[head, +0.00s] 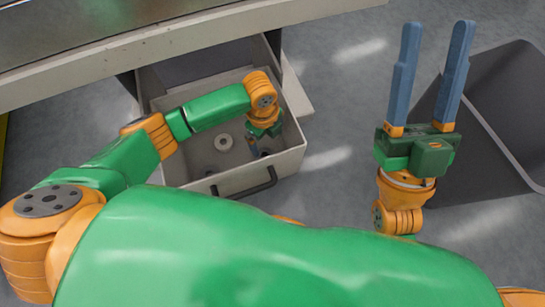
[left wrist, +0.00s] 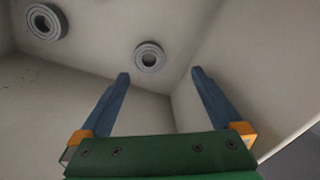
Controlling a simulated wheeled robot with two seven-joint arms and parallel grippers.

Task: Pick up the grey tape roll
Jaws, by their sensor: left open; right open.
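A grey tape roll (head: 223,142) lies flat on the floor of an open pale drawer (head: 174,101) in the head view. The left wrist view shows two similar grey rolls, one just beyond the fingertips (left wrist: 149,56) and one at the upper left (left wrist: 45,22). My left gripper (head: 256,150) reaches down into the drawer, to the right of the roll seen in the head view. In the left wrist view my left gripper (left wrist: 160,73) is open, with nothing between its fingers. My right gripper (head: 437,24) is open and empty, outside the drawer, fingers pointing up the picture.
The drawer's front wall has a dark handle (head: 246,184). A bench top edge (head: 150,44) runs above the drawer's back. A dark open bin (head: 490,120) stands on the right, behind my right gripper. Grey floor (head: 335,110) is clear between drawer and bin.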

